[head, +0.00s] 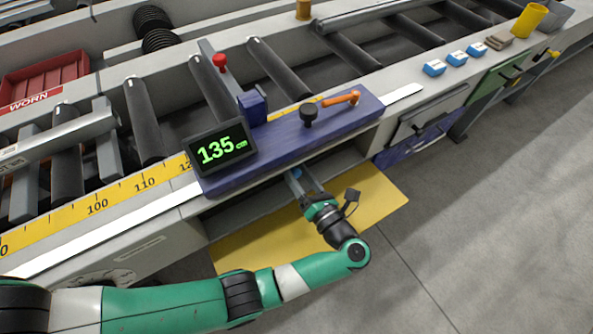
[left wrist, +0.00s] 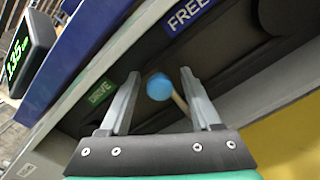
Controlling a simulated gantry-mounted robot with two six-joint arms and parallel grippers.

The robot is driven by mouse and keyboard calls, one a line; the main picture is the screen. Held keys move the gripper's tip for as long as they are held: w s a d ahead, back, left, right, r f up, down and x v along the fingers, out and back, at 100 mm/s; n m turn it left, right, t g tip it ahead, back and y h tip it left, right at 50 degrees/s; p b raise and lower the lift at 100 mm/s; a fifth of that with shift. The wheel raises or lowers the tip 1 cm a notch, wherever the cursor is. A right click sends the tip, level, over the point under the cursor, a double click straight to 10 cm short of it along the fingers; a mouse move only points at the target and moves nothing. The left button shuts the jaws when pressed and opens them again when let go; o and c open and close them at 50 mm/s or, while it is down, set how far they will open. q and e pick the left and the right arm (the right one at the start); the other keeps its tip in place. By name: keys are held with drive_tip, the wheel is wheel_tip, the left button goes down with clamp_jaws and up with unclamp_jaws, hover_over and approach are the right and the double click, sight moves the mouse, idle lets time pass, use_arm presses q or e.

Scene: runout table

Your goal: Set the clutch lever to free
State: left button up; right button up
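The clutch lever is a pale rod with a blue ball knob (left wrist: 160,87), in the recess under the front panel. In the left wrist view, a green label, apparently DRIVE (left wrist: 100,92), is left of the knob, and a blue FREE label (left wrist: 187,14) is above and to its right. My left gripper (left wrist: 160,82) is open, with a finger on each side of the knob and visible gaps to both. The lever's base is hidden. My right gripper is not in view.
Above the recess is the blue panel (head: 285,148) with a 135 cm display (head: 221,147), a black knob (head: 308,113) and an orange handle (head: 342,98). A yellow floor mat (head: 372,196) lies below. The grey floor at right is clear.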

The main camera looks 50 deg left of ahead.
use_arm(q)
drive_tip(key=s+d, duration=0.2)
drive_tip(key=d, duration=0.9)
drive_tip(key=shift+d, duration=0.3)
drive_tip(key=shift+c, duration=0.3)
